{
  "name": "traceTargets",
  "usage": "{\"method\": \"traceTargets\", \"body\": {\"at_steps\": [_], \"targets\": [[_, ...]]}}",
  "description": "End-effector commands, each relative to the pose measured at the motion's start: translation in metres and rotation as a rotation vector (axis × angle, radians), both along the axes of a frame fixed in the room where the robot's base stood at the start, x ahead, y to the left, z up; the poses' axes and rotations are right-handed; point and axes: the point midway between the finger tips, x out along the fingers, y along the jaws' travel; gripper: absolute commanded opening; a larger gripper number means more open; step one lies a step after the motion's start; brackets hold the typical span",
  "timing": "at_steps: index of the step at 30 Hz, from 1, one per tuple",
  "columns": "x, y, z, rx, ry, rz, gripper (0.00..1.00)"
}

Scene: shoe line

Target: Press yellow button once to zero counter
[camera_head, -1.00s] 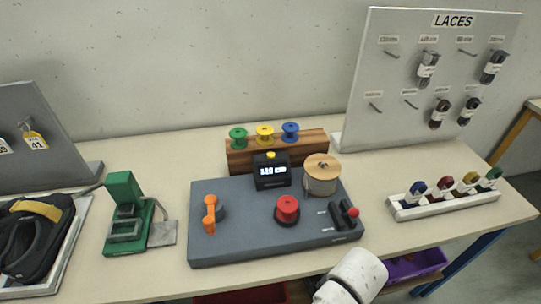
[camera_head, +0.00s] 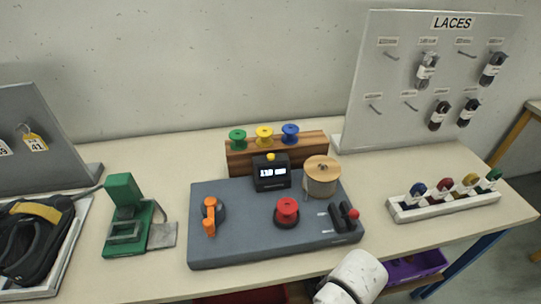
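The yellow button (camera_head: 271,156) is a small knob on top of the black counter box (camera_head: 271,181). The counter's lit display (camera_head: 272,172) shows white digits that look like 110, too small to read surely. The box stands at the back of the grey machine base (camera_head: 250,225) in the middle of the table. A white rounded part of my arm (camera_head: 359,272) shows at the bottom edge, in front of the table. My gripper is not in view. Nothing touches the button.
The base also bears an orange crank (camera_head: 210,217), a red spool (camera_head: 287,212), a wooden-topped drum (camera_head: 321,177) and a red-knobbed lever (camera_head: 351,214). Behind stands a wooden rack (camera_head: 240,160) with coloured spools. A green press (camera_head: 123,215) is left; a white lace holder (camera_head: 440,206) is right.

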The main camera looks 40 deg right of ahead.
Motion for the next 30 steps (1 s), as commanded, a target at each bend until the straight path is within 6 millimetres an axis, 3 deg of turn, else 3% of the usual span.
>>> {"method": "traceTargets", "body": {"at_steps": [30], "targets": [[0.0,0.0,0.0,0.0,0.0,0.0,0.0]]}}
